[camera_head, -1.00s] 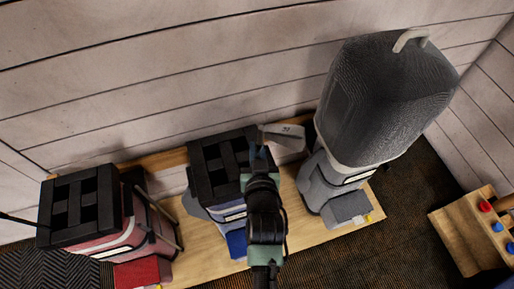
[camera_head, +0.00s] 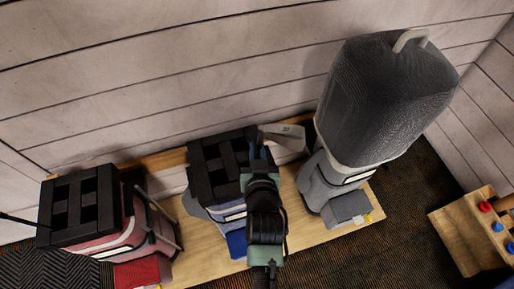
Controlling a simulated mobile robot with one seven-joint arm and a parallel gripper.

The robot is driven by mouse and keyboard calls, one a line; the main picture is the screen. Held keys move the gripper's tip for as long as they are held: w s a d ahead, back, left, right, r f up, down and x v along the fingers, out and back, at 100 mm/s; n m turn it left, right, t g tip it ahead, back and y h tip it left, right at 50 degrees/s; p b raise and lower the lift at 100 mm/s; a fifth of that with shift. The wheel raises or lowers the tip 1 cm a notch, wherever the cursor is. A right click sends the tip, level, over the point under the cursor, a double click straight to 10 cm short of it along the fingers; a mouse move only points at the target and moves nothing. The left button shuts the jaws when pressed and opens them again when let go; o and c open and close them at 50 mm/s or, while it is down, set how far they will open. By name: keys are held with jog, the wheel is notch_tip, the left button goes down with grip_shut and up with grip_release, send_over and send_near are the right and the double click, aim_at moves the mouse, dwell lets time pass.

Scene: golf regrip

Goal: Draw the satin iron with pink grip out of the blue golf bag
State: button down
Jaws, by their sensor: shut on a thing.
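The blue golf bag (camera_head: 236,243) stands in the middle of the wooden stand, with its black divider top (camera_head: 216,170) facing up. A satin iron head (camera_head: 287,134) shows at the right rear edge of that top. My gripper (camera_head: 259,158) is at the right side of the bag top, shut on the iron just below its head. The rest of the iron, with its grip, is hidden by my arm and the bag, so the grip colour does not show.
A red bag (camera_head: 136,274) with a black divider top (camera_head: 79,206) stands to the left, a thin shaft sticking out leftward. A grey bag (camera_head: 347,205) with a large dark hood (camera_head: 386,95) stands close on the right. A plank wall (camera_head: 150,60) is behind. A wooden rack (camera_head: 468,240) is far right.

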jog(key=shift+r+p, duration=2.4)
jog(key=shift+r, duration=0.2)
